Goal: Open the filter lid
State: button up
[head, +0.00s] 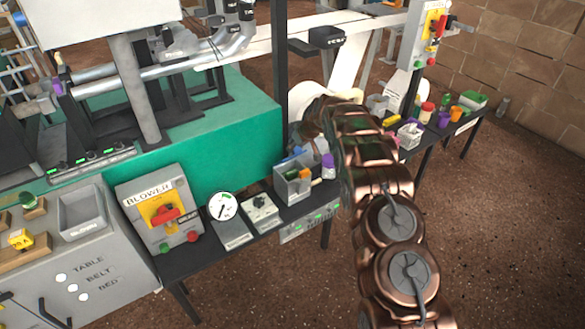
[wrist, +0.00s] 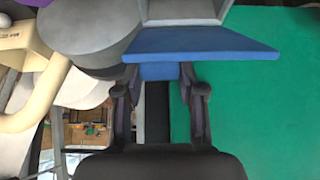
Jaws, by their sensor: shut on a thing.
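The filter lid appears to be the flat blue plate (wrist: 205,43) in the wrist view, beside the open edge of a grey box-like housing (wrist: 185,12). A small blue tab (wrist: 158,71) sticks out below the plate. My gripper (wrist: 160,88) has one dark finger on each side of this tab and is shut on it. Part of the housing's inside shows above the plate; how far the lid is tilted is hard to tell.
A grey cylinder (wrist: 88,32) and a cream curved part (wrist: 32,75) stand close left in the wrist view. In the head view, a green machine side (head: 235,130), the blower panel (head: 150,192) and a bin (head: 293,185) are left of my arm. Brown floor lies right.

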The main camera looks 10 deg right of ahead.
jog(key=shift+w+r, duration=0.15)
jog(key=shift+w+a+r+p, duration=0.2)
jog(key=shift+w+r+p, duration=0.1)
jog(key=shift+w+p, duration=0.15)
jog(key=shift+w+f, duration=0.1)
jog(key=shift+w, duration=0.05)
jog(key=shift+w+a, duration=0.1)
jog(key=shift+w+a+p, duration=0.2)
jog(key=shift+w+p, duration=0.1)
jog(key=shift+w, duration=0.3)
